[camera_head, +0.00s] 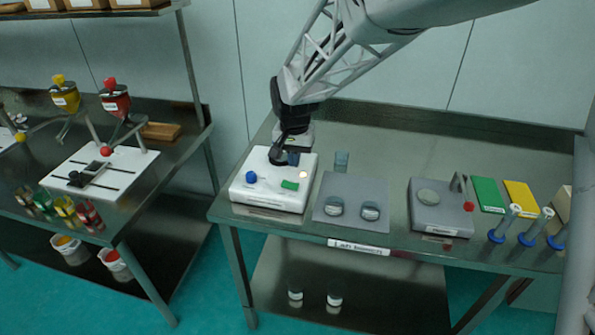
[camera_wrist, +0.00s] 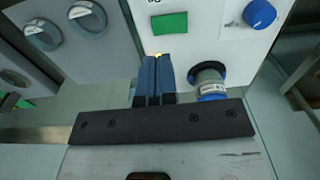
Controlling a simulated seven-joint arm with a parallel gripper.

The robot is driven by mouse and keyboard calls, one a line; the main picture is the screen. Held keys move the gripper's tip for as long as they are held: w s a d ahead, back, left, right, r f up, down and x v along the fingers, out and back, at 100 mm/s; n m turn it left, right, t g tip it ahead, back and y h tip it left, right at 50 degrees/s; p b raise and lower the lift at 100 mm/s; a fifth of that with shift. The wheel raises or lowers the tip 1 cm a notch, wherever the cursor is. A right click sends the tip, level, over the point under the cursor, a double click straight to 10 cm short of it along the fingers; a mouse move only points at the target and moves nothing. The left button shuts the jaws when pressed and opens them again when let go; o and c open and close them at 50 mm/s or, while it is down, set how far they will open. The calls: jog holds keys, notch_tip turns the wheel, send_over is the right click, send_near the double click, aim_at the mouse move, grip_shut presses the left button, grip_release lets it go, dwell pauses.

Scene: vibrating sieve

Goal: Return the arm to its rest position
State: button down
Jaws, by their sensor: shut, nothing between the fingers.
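My gripper (camera_wrist: 151,80) shows in the wrist view with its two blue fingers together and nothing between them. In the head view my gripper (camera_head: 287,158) hangs over the back part of the white sieve machine (camera_head: 262,203) on the steel table. The machine also shows in the wrist view (camera_wrist: 215,40), with a green button (camera_wrist: 170,23) and a blue knob (camera_wrist: 260,14). A small blue-banded cylinder (camera_wrist: 210,82) stands at a dark round opening beside my fingers. The fingertips appear close to the machine's edge; whether they touch it I cannot tell.
A grey plate (camera_head: 350,190) with round dishes stands right of the machine, then a grey scale (camera_head: 440,215). Green (camera_head: 487,195) and yellow (camera_head: 521,196) blocks and blue-based tubes (camera_head: 503,225) stand further right. Another bench (camera_head: 190,150) with funnels is at left. The table's back middle is fairly clear.

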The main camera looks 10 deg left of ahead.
jog(key=s+d+r, duration=0.3)
jog(key=d, duration=0.4)
jog(key=s+d+r+t, duration=0.1)
jog(key=s+d+r, duration=0.25)
jog(key=d, duration=0.35)
jog(key=s+d+r, duration=0.3)
jog(key=s+d, duration=0.1)
jog(key=d, duration=0.3)
jog(key=s+d+t, duration=0.1)
jog(key=s+d, duration=1.3)
jog(key=s, duration=0.5)
jog(key=shift+r+t, duration=0.3)
jog(key=shift+r, duration=0.05)
